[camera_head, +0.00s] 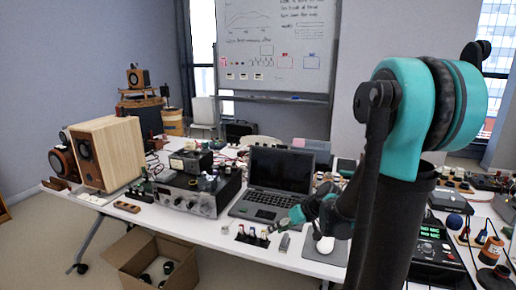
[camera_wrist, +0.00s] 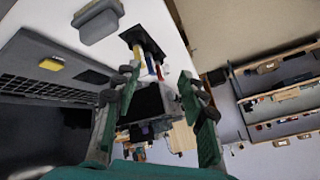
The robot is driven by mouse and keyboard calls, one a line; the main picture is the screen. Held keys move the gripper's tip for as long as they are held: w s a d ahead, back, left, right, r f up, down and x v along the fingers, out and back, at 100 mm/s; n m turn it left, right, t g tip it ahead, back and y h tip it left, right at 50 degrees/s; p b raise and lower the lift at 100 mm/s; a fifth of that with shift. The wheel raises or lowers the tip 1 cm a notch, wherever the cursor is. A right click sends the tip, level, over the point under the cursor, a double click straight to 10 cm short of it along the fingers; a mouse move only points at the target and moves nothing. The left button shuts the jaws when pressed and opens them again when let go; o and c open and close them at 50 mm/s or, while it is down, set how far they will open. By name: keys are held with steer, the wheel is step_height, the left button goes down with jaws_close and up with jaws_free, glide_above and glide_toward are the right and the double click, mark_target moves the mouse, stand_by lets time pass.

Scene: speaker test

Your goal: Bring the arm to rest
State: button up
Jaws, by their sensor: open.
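My gripper (camera_head: 284,222) is low over the white table (camera_head: 215,228), in front of the laptop (camera_head: 280,168) and to the right of a small black rack of bottles (camera_head: 252,238). In the wrist view my gripper (camera_wrist: 158,82) has its two green fingers spread apart. Nothing is held between them. The black rack (camera_wrist: 143,40) with small colored bottles shows beyond the fingertips. The laptop (camera_wrist: 60,85) lies to the left in that view, with a small yellow object (camera_wrist: 51,64) on it. My arm hides part of the table at the right.
An amplifier (camera_head: 200,195) and a wooden speaker (camera_head: 108,152) stand on the table's left part. Black equipment (camera_head: 436,250) crowds the right. An open cardboard box (camera_head: 132,262) stands on the floor.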

steer(key=s+d+f+m+h, duration=0.2)
steer(key=s+d+m+h, duration=0.1)
steer(key=s+d, duration=0.3)
steer(key=s+d+f+m+h, duration=0.2)
steer(key=s+d, duration=0.4)
steer(key=s, duration=0.3)
steer(key=shift+f+m+h, duration=0.25)
steer(key=shift+m+h, duration=0.25)
steer(key=shift+h, duration=0.8)
